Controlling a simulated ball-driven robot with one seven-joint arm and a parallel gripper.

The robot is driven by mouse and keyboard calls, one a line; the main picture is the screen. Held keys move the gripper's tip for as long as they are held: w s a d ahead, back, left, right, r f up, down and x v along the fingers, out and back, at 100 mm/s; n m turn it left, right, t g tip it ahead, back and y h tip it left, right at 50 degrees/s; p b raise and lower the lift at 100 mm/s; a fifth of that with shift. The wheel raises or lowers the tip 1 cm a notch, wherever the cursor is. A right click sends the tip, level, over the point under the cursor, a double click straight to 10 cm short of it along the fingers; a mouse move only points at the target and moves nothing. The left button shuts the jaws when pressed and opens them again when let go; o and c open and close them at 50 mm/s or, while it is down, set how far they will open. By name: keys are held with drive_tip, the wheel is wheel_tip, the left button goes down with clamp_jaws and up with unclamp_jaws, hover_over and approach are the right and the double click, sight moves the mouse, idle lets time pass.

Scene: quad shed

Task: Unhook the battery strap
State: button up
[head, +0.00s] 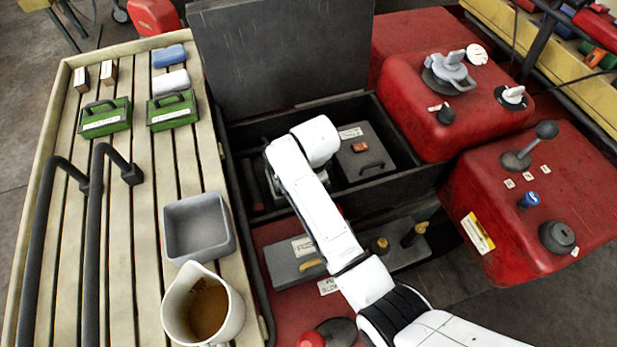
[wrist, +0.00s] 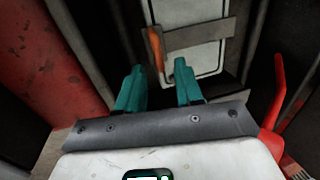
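In the wrist view an orange hook-like tab (wrist: 156,48) hangs at the left end of a grey strap (wrist: 197,34). The strap crosses a pale, dark-edged panel (wrist: 205,62), probably the battery. My gripper (wrist: 158,68) has two teal fingers, apart, with a gap between them. The tab's lower end shows in line with that gap; I cannot tell whether the fingers touch it. In the head view my white arm reaches into the open black compartment (head: 245,135) and hides the fingertips. A grey box (head: 372,155) with an orange-red piece and a handle stands right of the arm.
The raised lid (head: 283,50) stands behind the compartment. Red tanks (head: 415,105) with knobs stand at right. The slatted rack (head: 143,200) at left holds green boxes (head: 172,110), a grey bin (head: 198,227) and a jug (head: 202,303). In the wrist view, dark walls and a red part (wrist: 275,105) are close.

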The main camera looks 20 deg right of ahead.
drive_tip(key=shift+f, duration=0.3)
drive_tip(key=shift+c, duration=0.4)
clamp_jaws()
idle(0.9)
